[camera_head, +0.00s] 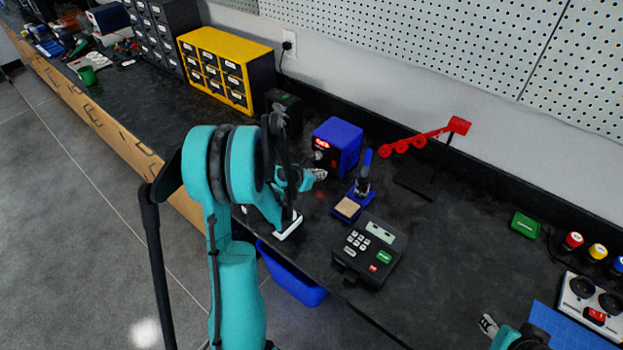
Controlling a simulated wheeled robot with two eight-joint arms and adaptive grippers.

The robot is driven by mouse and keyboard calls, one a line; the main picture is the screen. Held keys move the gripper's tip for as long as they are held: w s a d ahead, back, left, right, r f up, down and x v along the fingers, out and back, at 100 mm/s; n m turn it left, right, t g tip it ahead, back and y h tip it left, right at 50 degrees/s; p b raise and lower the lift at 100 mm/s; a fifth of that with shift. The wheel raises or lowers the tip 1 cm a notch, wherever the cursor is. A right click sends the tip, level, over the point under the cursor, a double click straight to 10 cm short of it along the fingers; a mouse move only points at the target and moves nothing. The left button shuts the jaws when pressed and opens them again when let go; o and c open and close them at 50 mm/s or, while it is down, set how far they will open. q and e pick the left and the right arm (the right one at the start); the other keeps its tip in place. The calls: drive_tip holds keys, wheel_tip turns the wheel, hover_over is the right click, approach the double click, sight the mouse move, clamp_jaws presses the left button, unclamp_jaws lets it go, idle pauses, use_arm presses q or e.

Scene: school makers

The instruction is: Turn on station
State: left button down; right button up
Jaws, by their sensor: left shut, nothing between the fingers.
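The station, a blue box (343,141) with a small bright red display on its front, stands on the black bench near the wall. My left gripper (319,174) is shut and empty, just in front of the station's lower front; I cannot tell whether it touches. Part of the station's front is hidden by the gripper and arm. A soldering iron (364,172) stands in a blue holder with a tan sponge (347,207), right of the gripper. My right gripper (488,325) shows only partly at the bottom right, over the bench; its opening is unclear.
A black keypad device (369,250) sits in front of the holder. A red helping-hand stand (426,138) is to the right. A yellow drawer cabinet (226,68) stands left. A blue bin (290,276) hangs at the bench edge. The bench's right middle is fairly clear.

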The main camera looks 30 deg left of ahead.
sight(333, 167)
use_arm(q)
drive_tip(key=shift+w+d+f+b, duration=0.1)
drive_tip(key=shift+w+f+b, duration=0.15)
drive_tip(key=shift+w, duration=0.9)
drive_tip(key=shift+w+d+f+b, duration=0.1)
drive_tip(key=shift+w+f+b, duration=0.1)
drive_tip(key=shift+w, duration=0.9)
drive_tip(key=shift+w+f+b, duration=0.15)
drive_tip(key=shift+w+b, duration=0.05)
drive_tip(key=shift+b, duration=0.1)
drive_tip(key=shift+r, duration=0.2)
